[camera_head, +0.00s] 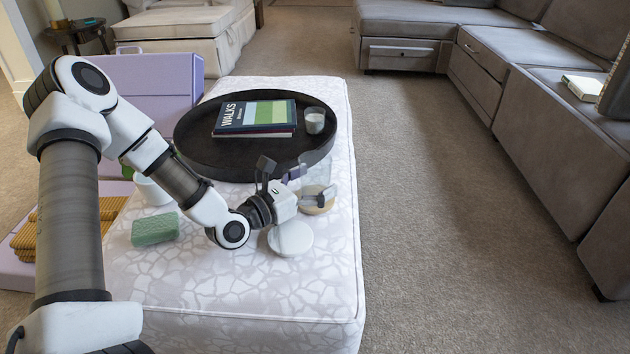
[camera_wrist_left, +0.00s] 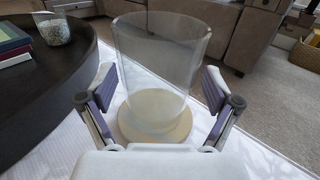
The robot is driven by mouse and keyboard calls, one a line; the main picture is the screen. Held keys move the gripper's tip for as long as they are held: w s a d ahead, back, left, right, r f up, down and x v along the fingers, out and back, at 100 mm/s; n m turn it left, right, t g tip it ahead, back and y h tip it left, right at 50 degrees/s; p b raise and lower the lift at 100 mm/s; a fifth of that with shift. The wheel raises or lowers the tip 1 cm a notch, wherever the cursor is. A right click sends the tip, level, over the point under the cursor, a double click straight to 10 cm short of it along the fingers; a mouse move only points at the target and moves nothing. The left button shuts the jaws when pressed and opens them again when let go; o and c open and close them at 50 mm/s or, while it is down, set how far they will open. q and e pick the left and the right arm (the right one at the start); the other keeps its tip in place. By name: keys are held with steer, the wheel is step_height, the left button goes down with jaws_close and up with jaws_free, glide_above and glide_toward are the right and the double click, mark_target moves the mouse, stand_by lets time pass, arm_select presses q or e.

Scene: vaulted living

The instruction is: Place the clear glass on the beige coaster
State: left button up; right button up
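The clear glass (camera_head: 318,172) stands upright over the beige coaster (camera_head: 318,207) on the patterned ottoman. In the left wrist view, the glass (camera_wrist_left: 160,60) is between my finger pads, with its base appearing to rest on the coaster (camera_wrist_left: 128,125). My left gripper (camera_head: 301,187) is at the glass in the head view. In the wrist view, the gripper (camera_wrist_left: 158,92) is open, with its pads on either side of the glass and small gaps visible. The fingers partly cover the glass in the head view. My right gripper is out of view.
A white round coaster (camera_head: 290,239) lies in front of the gripper. A green block (camera_head: 155,229) and white cup (camera_head: 152,192) are left. The ottoman's front (camera_head: 250,290) is clear.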

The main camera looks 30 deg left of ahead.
arm_select(q)
steer(key=shift+r+p, duration=0.25)
steer(key=shift+p, duration=0.05)
steer(key=p+v, duration=1)
steer(key=v, duration=0.1)
steer(key=shift+s+a+r, duration=0.15)
steer(key=shift+s+a, duration=0.05)
steer(key=shift+s, duration=0.25)
steer(key=shift+f, duration=0.3)
steer(key=shift+r, duration=0.1)
